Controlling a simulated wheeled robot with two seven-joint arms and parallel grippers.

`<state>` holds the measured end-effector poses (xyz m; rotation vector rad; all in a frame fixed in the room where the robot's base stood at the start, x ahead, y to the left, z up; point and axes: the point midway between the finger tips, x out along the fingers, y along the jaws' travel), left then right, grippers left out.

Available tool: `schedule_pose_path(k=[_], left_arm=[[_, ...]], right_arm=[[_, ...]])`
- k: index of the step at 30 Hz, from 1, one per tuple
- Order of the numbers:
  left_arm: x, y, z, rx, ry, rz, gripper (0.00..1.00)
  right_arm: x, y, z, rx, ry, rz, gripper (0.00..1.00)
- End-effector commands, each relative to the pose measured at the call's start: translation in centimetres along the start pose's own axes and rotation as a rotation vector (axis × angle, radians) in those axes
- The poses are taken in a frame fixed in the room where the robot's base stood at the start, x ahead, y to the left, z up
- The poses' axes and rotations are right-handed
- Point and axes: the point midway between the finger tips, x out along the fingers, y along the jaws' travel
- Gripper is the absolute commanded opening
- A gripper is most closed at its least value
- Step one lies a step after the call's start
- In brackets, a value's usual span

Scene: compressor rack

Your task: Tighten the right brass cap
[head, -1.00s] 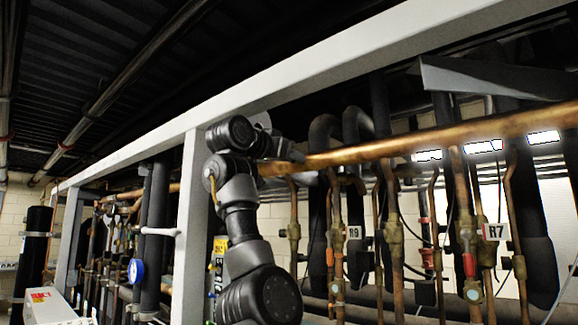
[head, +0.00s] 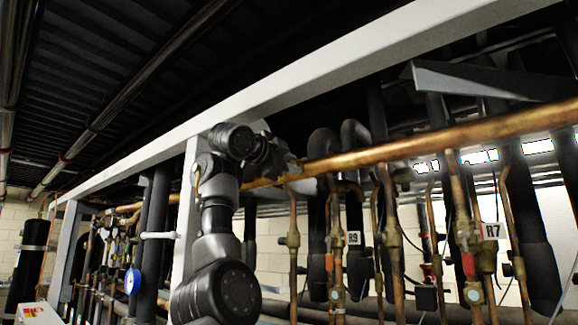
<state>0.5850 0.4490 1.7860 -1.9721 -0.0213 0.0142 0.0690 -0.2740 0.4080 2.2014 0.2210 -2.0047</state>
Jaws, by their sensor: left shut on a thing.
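My left gripper (head: 290,170) is high in the middle of the head view, by the long copper pipe (head: 420,146) under the white beam. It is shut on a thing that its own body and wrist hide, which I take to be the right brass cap. I cannot make out the cap's surface or how far it is screwed on. My left arm rises from below, in front of the rack. My right gripper is not in view.
Brass valves (head: 293,239) on thin vertical pipes and black insulated pipes crowd the rack below the copper pipe. Tags R9 (head: 353,238) and R7 (head: 490,231) hang there. A white post (head: 186,215) stands just left of the wrist. A blue gauge (head: 132,281) is further left.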

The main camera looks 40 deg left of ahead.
Motion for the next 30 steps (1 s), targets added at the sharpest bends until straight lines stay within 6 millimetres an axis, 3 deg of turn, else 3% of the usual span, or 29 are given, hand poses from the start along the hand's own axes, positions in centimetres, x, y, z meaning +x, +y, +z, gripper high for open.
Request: schedule_pose_path(k=[18,30], left_arm=[[-0.1,-0.2,0.1,0.566,-0.001,-0.002,0.03],[-0.1,-0.2,0.1,0.8,-0.001,-0.004,0.03]], right_arm=[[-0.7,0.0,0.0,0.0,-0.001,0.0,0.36],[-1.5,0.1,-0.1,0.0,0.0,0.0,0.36]])
